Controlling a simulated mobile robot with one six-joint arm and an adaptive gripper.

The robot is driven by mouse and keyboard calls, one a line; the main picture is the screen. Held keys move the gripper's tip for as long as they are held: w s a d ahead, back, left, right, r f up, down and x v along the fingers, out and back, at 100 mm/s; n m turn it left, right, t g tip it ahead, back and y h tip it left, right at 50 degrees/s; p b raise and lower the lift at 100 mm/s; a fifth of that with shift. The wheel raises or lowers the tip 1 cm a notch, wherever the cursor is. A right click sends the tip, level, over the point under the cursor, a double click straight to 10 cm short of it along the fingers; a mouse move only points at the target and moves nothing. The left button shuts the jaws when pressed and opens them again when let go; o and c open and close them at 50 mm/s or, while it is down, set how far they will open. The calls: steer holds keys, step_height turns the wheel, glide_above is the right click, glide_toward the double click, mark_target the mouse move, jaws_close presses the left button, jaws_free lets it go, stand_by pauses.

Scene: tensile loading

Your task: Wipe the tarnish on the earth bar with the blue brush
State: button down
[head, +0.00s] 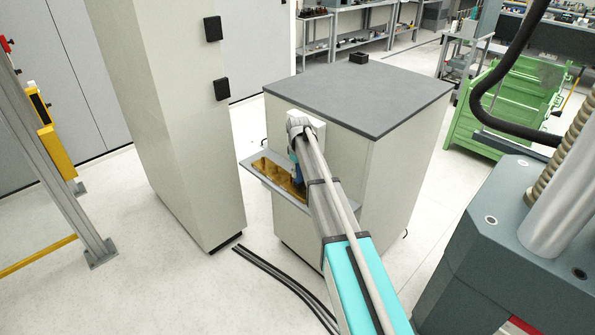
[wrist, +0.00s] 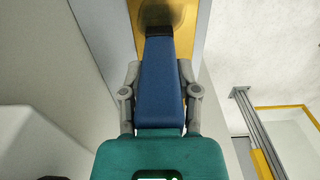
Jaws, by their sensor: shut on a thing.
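The blue brush (wrist: 160,85) is held between the two grey fingers of my gripper (wrist: 160,92) in the wrist view. Its dark bristle end (wrist: 158,30) is at or very near the brownish tarnish (wrist: 160,12); I cannot tell whether it touches. A bit of the blue brush (head: 297,174) shows over the bar's right part.
A tall pale cabinet (head: 165,110) stands left. Black cables (head: 285,280) lie on the floor. A grey machine (head: 510,240) is at right.

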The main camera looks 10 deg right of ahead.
steer(key=shift+s+d+r, duration=0.1)
steer(key=shift+s+d, duration=0.35)
steer(key=shift+s, duration=0.15)
steer(key=shift+s+d, duration=0.4)
steer(key=shift+s, duration=0.2)
steer(key=shift+s+d, duration=0.1)
steer(key=shift+s+d, duration=0.5)
steer(key=shift+s, duration=0.15)
steer(key=shift+s+d, duration=0.45)
steer(key=shift+s, duration=0.2)
steer(key=shift+s+a, duration=0.35)
steer(key=shift+a, duration=0.05)
steer(key=shift+w, duration=0.1)
steer(key=shift+w+a, duration=0.55)
steer(key=shift+w, duration=0.15)
steer(key=shift+w+a, duration=0.5)
steer(key=shift+w, duration=0.2)
